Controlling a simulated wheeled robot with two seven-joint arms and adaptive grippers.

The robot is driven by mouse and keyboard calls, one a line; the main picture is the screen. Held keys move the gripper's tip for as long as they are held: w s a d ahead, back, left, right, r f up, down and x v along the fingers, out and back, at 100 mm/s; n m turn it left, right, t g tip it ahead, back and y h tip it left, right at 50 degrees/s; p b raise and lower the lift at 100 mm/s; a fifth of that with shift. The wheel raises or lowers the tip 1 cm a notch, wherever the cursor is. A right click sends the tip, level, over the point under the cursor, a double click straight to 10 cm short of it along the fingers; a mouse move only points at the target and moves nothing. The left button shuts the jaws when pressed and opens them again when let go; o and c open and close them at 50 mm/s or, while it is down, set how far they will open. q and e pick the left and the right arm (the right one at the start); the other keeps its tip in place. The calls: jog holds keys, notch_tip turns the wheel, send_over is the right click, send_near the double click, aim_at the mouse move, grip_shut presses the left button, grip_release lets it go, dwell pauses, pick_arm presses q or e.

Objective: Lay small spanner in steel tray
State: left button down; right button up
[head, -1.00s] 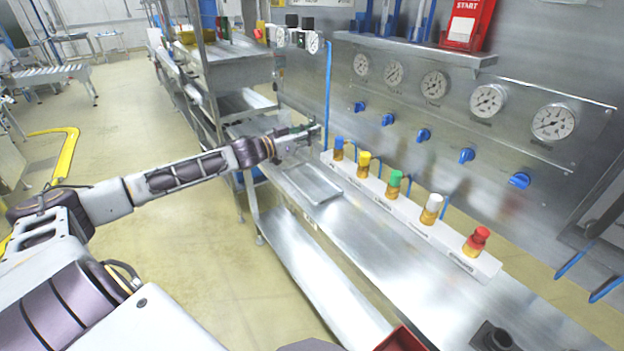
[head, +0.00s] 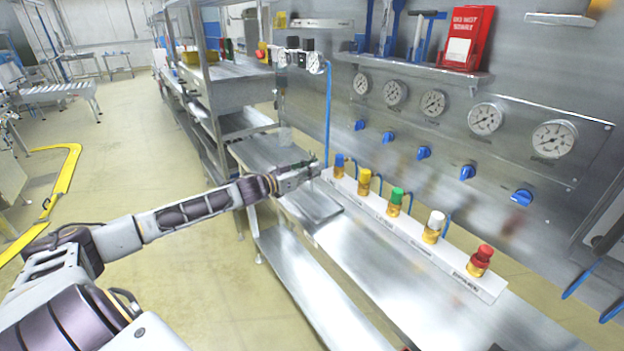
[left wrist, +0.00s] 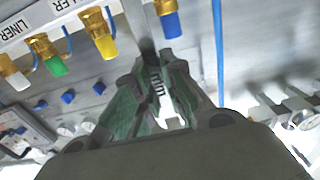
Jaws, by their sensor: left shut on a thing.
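My left gripper (head: 312,172) is over the far end of the steel bench, just above the steel tray (head: 318,213). The tray is a shallow grey metal tray lying on the bench, with its far part partly hidden by the gripper. In the left wrist view the green-padded fingers (left wrist: 158,90) are shut on a narrow dark grey piece (left wrist: 148,50) at the tips. It appears to be the small spanner, mostly hidden by the fingers. My right gripper is not in view.
A white strip with blue, yellow, green, white and red fittings (head: 430,235) runs along the bench beside the tray. Gauges and blue valves line the panel behind. A blue hose (head: 328,110) hangs near the gripper. The bench's near part (head: 360,255) is clear.

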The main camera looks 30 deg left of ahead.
pick_arm(q)
notch_tip(320, 180, down, 3)
jog(key=shift+r, duration=0.2)
jog(key=shift+f, duration=0.5)
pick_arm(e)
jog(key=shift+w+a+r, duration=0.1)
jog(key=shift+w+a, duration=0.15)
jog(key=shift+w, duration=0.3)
pick_arm(q)
jog(key=shift+f, duration=0.15)
jog(key=c, duration=1.5)
grip_release()
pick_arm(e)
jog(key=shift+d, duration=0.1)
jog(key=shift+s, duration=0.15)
